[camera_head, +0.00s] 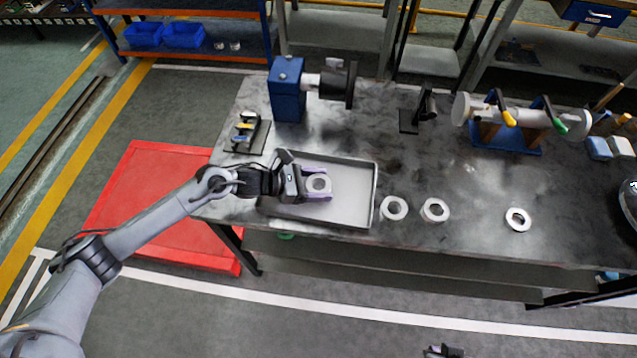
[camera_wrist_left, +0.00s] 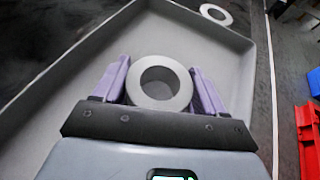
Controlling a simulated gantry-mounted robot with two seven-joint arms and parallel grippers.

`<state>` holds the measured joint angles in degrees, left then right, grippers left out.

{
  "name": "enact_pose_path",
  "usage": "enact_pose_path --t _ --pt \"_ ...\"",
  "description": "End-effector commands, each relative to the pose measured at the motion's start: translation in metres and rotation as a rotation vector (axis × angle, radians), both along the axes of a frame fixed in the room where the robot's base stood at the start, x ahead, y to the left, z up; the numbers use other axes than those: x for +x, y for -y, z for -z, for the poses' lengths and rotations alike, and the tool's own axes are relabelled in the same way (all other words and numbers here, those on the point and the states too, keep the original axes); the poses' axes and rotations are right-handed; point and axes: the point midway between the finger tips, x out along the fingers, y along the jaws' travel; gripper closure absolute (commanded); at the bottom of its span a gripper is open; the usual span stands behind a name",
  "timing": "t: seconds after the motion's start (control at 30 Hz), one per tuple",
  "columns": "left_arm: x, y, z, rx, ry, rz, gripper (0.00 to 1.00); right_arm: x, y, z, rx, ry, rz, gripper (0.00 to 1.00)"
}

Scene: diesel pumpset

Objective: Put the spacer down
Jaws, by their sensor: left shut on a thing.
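My left gripper (camera_head: 318,184) reaches in from the left over the grey tray (camera_head: 367,190). Its purple fingers are shut on a pale ring-shaped spacer (camera_head: 311,185). In the left wrist view the fingers (camera_wrist_left: 161,90) press on both sides of the spacer (camera_wrist_left: 143,92), with the tray (camera_wrist_left: 208,62) around and beneath it. I cannot tell whether the spacer touches the tray floor. A small dark part (camera_head: 443,350) at the bottom edge of the head view may be my right gripper; its fingers cannot be made out.
Two similar rings (camera_head: 394,208) (camera_head: 435,210) lie right of the tray, and another ring (camera_head: 518,219) lies farther right. A blue block with a dark shaft fitting (camera_head: 287,90) stands behind the tray. The workbench (camera_head: 460,180) is clear in its middle.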

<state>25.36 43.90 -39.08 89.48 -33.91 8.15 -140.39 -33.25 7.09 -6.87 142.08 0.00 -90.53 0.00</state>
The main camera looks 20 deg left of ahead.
Motion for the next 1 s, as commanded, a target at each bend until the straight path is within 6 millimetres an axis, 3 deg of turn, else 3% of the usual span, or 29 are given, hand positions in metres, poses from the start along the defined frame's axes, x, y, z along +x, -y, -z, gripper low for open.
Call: enact_pose_path --t 0.27,0.3,0.43,0.87,1.0 --pt "0.001 0.000 0.004 0.000 0.002 -0.001 0.66 0.000 -0.002 0.006 0.007 0.001 0.004 1.00" --pt "0.000 0.000 0.003 0.000 0.000 -0.001 0.24 0.000 -0.002 0.005 0.007 0.000 0.005 1.00" --pt "0.000 0.000 0.003 0.000 0.000 -0.001 0.04 0.000 -0.002 0.004 0.008 0.000 0.005 1.00" --pt "0.000 0.000 -0.003 0.001 -0.001 -0.001 0.03 0.000 -0.001 -0.003 0.005 0.000 0.003 1.00" --pt "-0.008 -0.015 -0.006 0.004 0.000 -0.002 0.03 0.000 0.000 -0.002 0.000 0.002 0.000 1.00"
